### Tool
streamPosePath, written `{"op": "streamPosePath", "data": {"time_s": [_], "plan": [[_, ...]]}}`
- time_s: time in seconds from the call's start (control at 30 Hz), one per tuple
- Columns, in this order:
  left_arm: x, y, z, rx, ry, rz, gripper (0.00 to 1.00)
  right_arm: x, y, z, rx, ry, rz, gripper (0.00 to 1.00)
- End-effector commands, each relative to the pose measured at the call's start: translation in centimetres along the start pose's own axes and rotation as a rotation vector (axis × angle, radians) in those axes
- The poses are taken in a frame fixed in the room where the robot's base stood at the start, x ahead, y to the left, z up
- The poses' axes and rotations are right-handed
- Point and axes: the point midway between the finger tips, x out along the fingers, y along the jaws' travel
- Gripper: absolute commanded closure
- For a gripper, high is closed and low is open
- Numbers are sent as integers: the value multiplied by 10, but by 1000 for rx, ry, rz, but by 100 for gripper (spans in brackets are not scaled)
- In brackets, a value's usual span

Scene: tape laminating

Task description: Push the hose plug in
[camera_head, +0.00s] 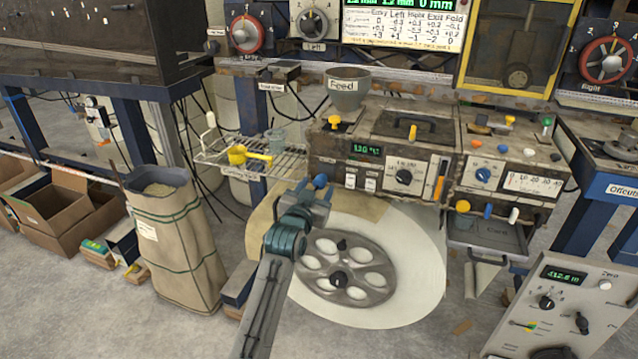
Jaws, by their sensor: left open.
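My left arm rises from the bottom middle, and its gripper (318,188) is in front of the lower left part of the machine below the "Feed" cup. The gripper is open. A small blue knob-like piece (320,181) shows right at its fingertips; I cannot tell whether the fingers touch it or whether it is the hose plug. No hose or socket can be made out clearly there, and the gripper hides part of that area. My right gripper is not in view.
The machine (385,150) has knobs and a green display. A wire rack (232,160) with a yellow scoop (250,155) is to its left. A sack (175,240) stands left, a control box (560,310) lower right.

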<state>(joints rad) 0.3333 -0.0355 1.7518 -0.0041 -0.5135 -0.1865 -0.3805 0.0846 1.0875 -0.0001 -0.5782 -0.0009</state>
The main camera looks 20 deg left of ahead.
Motion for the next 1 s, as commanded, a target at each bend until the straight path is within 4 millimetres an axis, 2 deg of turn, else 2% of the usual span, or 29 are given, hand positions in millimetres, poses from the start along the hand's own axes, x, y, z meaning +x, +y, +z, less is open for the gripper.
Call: {"op": "streamPosePath", "data": {"time_s": [0.1, 0.2, 0.53, 0.8, 1.0], "plan": [[15, 0, 0, 0, -1, 0, 48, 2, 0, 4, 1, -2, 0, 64], [21, 0, 0, 0, -1, 0, 48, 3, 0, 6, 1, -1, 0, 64], [24, 0, 1, 0, -1, 0, 48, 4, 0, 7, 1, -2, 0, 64], [23, 0, 1, 0, -1, 0, 100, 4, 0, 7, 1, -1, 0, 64], [28, 0, 0, 0, -1, 0, 100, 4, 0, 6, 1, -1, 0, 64]]}}
